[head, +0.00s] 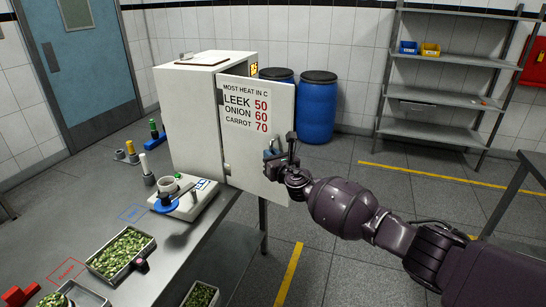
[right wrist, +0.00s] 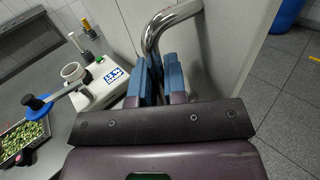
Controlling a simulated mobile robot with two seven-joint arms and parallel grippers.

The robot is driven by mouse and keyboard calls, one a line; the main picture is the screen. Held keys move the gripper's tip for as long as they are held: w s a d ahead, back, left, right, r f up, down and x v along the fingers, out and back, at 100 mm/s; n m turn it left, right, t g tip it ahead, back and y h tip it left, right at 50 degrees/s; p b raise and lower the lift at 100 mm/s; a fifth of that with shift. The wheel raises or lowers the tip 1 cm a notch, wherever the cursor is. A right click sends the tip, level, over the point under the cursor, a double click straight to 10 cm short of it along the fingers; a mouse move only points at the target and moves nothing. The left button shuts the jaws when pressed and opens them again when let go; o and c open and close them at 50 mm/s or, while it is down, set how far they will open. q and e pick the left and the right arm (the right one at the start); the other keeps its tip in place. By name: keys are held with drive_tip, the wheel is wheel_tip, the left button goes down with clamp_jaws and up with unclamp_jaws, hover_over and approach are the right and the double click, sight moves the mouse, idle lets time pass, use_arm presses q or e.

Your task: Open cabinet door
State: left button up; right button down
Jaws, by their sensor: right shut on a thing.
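The white cabinet (head: 185,115) stands on the grey table. Its door (head: 245,155), printed with leek, onion and carrot heat numbers, stands partly open, its free edge swung out to the right past the cabinet body. The door panel (right wrist: 232,45) also shows in the right wrist view. My right gripper (head: 278,152) is at the door's free edge. In the right wrist view its blue fingers (right wrist: 159,82) are shut on the curved metal door handle (right wrist: 165,22). The cabinet's inside is hidden behind the door. My left gripper is not in view.
A scale (head: 190,202) with a cup stands on the table near the cabinet's front. A tray of green pieces (head: 92,262) lies nearer. Blue barrels (head: 316,110) stand behind the door, a metal shelf (head: 440,97) at back right.

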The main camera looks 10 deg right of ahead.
drive_tip(key=shift+r, duration=0.15)
drive_tip(key=c, duration=1.2)
unclamp_jaws()
use_arm(q)
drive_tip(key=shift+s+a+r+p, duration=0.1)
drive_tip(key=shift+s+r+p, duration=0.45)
drive_tip(key=shift+p, duration=0.75)
use_arm(e)
drive_tip(key=v, duration=1)
drive_tip(key=shift+s+d, duration=0.15)
drive_tip(key=shift+s, duration=0.25)
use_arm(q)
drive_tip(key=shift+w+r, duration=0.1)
